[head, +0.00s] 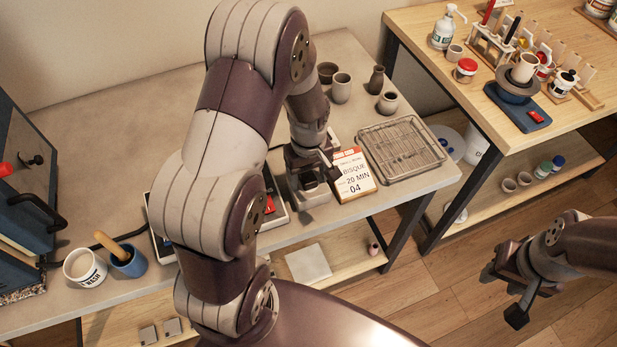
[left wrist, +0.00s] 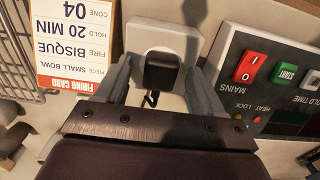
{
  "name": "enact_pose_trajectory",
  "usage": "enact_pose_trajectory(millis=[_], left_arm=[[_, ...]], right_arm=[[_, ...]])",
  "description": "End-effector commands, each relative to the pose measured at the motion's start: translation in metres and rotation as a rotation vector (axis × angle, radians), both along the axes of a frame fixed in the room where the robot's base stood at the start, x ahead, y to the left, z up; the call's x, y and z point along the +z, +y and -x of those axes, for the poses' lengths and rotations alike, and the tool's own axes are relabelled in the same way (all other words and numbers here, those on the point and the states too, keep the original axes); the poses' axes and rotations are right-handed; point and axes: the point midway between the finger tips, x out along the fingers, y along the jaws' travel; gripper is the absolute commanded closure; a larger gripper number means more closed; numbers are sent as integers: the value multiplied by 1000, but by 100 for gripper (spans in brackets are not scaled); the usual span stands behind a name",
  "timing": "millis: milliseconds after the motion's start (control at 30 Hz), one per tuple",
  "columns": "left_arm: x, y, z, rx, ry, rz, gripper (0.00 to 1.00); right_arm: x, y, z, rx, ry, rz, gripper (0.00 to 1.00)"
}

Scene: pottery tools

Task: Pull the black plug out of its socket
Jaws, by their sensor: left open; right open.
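The black plug (left wrist: 160,72) sits in a white socket (left wrist: 150,32), seen in the left wrist view. A short piece of dark cord shows just below the plug. My left gripper (left wrist: 160,80) is open, with one finger on each side of the plug and a visible gap to each. In the head view my left gripper (head: 312,182) is low over the grey table, and it and the arm mostly hide the plug and socket. My right gripper (head: 510,288) is open and empty, out over the floor at the right.
A firing card (head: 354,174) and a wire rack (head: 402,148) lie right of my left gripper. A control panel (left wrist: 272,85) with a red mains switch is close by. Several pots stand behind. A mug (head: 85,268) and blue cup (head: 128,261) stand at the left front.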

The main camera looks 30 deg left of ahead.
Motion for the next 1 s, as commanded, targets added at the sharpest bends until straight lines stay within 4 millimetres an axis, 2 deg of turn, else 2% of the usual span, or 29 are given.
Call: enact_pose_trajectory(millis=[233, 433, 467, 1000], left_arm=[[0, 0, 0, 0, 0, 0, 32], [0, 0, 0, 0, 0, 0, 97], [0, 0, 0, 0, 0, 0, 100], [17, 0, 0, 0, 0, 0, 100]], right_arm=[[1, 0, 0, 0, 0, 0, 57], [1, 0, 0, 0, 0, 0, 57], [1, 0, 0, 0, 0, 0, 57], [17, 0, 0, 0, 0, 0, 57]])
